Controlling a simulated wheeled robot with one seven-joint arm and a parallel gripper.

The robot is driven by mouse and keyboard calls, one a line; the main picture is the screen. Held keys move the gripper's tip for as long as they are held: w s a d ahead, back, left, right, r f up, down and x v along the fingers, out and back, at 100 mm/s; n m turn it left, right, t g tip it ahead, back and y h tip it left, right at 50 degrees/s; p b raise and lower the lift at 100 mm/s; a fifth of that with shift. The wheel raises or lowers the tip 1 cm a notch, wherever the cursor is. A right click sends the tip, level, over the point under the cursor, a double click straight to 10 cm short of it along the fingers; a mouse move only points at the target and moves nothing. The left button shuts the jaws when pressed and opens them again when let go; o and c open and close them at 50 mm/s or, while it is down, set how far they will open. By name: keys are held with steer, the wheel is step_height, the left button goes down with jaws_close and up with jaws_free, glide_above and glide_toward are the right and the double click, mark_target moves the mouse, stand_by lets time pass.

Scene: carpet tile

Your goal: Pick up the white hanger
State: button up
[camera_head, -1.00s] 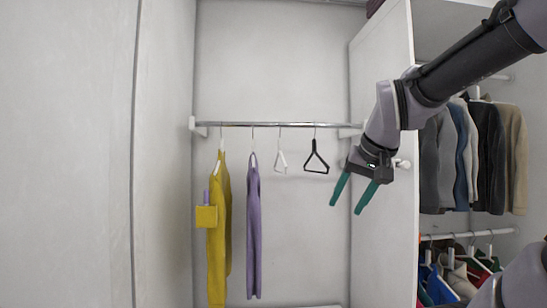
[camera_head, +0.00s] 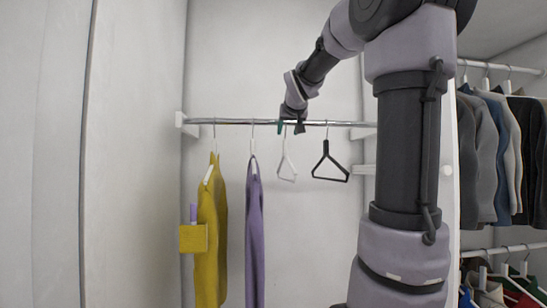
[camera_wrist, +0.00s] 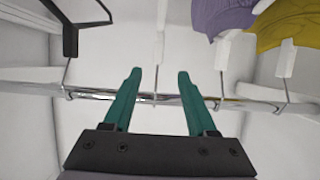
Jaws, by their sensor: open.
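The empty white hanger (camera_head: 287,170) hangs from the metal rail, between the purple garment and the black hanger. My gripper (camera_head: 290,128) is at rail height, at the top of this hanger's hook. In the wrist view my gripper (camera_wrist: 159,74) is open, with its two green fingers apart. There the white hanger's neck (camera_wrist: 160,18) lies beyond the fingertips, and its thin hook runs down between the fingers to the rail. Neither finger appears closed on it. The hanger's lower part is out of the wrist view.
The metal rail (camera_head: 233,121) crosses just behind the fingers. A black hanger (camera_head: 328,165) hangs to the right. A purple garment (camera_head: 254,235) and a yellow garment (camera_head: 211,235) hang to the left.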

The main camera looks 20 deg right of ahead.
mark_target(285, 141)
steer(key=x, duration=0.5)
steer(key=shift+a, duration=0.1)
steer(key=shift+d+x, duration=0.1)
steer(key=shift+x, duration=1.25)
steer(key=shift+d+x, duration=0.15)
steer(key=shift+x, duration=1.2)
steer(key=shift+r, duration=0.15)
jaws_close()
